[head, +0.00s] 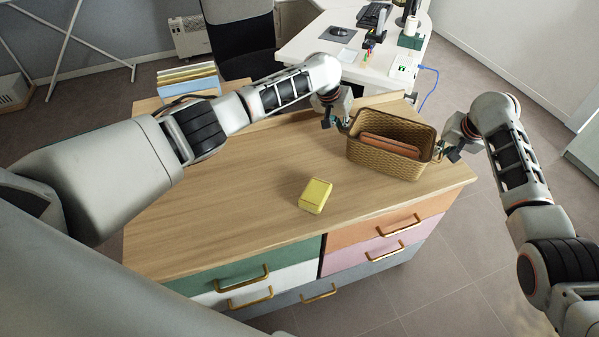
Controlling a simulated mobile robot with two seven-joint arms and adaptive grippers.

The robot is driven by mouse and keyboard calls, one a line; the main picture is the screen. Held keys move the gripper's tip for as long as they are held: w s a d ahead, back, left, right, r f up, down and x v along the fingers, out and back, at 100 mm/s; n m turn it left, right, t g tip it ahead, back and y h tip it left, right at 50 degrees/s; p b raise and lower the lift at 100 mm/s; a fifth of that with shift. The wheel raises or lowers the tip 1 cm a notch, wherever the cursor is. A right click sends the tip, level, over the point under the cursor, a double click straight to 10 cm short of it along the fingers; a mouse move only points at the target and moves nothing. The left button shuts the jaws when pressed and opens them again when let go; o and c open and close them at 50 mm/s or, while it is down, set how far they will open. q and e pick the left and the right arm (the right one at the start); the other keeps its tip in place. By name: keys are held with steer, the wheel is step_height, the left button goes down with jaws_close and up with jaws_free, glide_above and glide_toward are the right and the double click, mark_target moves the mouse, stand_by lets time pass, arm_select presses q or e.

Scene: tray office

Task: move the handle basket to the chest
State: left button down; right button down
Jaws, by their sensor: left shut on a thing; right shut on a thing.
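The handle basket (384,163) is a tan woven box with a brown item (391,146) inside. It is at the right end of the wooden top of the chest (235,190), which has coloured drawers; I cannot tell whether its base touches the top. My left gripper (345,126) is shut on the basket's left end. My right gripper (440,152) is shut on its right end. The fingertips are small and partly hidden by the basket rim.
A yellow box (315,195) lies on the chest top near the front middle. A stack of books or files (188,78) stands at the back left. A white desk (340,52) with office items and a dark chair (240,40) are behind. The left part of the top is clear.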

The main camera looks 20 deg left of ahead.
arm_select(q)
steer(key=shift+a+f+b, duration=0.1)
steer(key=shift+f+b, duration=0.3)
steer(key=shift+f, duration=0.3)
arm_select(e)
steer(key=shift+d+f, duration=0.1)
steer(key=shift+f, duration=0.65)
arm_select(q)
steer(key=c, duration=2.5)
jaws_free()
steer(key=shift+f, duration=0.15)
steer(key=shift+c, duration=0.2)
arm_select(e)
steer(key=c, duration=2.5)
jaws_free()
steer(key=shift+f, duration=0.15)
steer(key=shift+c, duration=0.2)
arm_select(q)
steer(key=o, duration=0.4)
steer(key=shift+c, duration=0.2)
arm_select(e)
steer(key=o, duration=0.4)
steer(key=shift+c, duration=0.2)
steer(key=shift+r, duration=0.2)
